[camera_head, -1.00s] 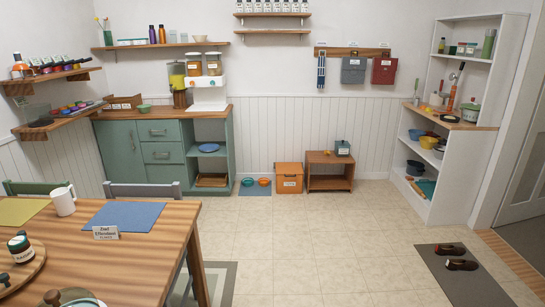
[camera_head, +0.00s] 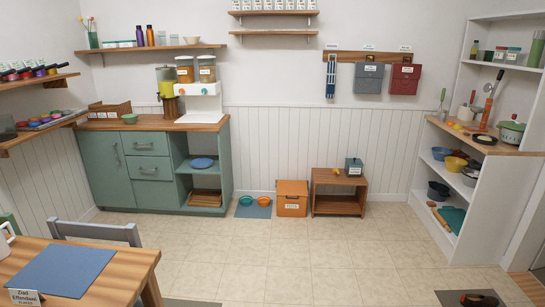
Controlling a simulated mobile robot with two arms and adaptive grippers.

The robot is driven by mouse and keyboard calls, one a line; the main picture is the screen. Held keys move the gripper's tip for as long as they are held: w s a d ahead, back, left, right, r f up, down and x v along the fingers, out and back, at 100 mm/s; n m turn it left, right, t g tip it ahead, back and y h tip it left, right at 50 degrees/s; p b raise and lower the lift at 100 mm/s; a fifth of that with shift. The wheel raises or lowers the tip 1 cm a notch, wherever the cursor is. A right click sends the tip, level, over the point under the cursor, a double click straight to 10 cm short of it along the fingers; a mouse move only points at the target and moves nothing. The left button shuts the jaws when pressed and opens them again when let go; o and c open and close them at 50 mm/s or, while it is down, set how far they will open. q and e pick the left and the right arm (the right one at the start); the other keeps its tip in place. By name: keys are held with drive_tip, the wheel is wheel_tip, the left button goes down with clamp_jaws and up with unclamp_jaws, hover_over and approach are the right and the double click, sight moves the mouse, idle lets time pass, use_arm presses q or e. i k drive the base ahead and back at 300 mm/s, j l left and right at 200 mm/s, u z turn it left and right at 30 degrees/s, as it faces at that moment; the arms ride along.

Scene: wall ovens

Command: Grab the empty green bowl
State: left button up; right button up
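A small green bowl (camera_head: 130,119) sits on the wooden counter top of the green cabinet (camera_head: 110,166), at the back left. Its inside is too small to make out. A teal-green bowl (camera_head: 246,201) sits on a blue mat (camera_head: 253,212) on the floor, next to an orange bowl (camera_head: 264,201). Whether either floor bowl holds anything is hard to tell. Neither of my grippers is in view.
A wooden table (camera_head: 110,281) with a blue placemat (camera_head: 62,271) and a grey chair (camera_head: 95,231) stand at the front left. An orange box (camera_head: 292,198) and a low wooden shelf (camera_head: 340,193) line the back wall. The tiled floor (camera_head: 300,255) is open in the middle.

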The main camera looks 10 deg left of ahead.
sight(131, 118)
drive_tip(key=i+u, duration=0.25)
drive_tip(key=i, duration=1.85)
drive_tip(key=i+j+u, duration=0.1)
drive_tip(key=i+u, duration=0.25)
drive_tip(key=i, duration=0.15)
drive_tip(key=i+l+u, duration=0.1)
drive_tip(key=i+u, duration=0.25)
drive_tip(key=i, duration=0.15)
drive_tip(key=i+l+u, duration=0.3)
drive_tip(key=i, duration=0.25)
drive_tip(key=i+l+u, duration=0.2)
drive_tip(key=i+u, duration=0.15)
drive_tip(key=i+j+u, duration=0.25)
drive_tip(key=i+u, duration=0.2)
drive_tip(key=i, duration=0.35)
drive_tip(key=i+u, duration=0.5)
drive_tip(key=i, duration=0.3)
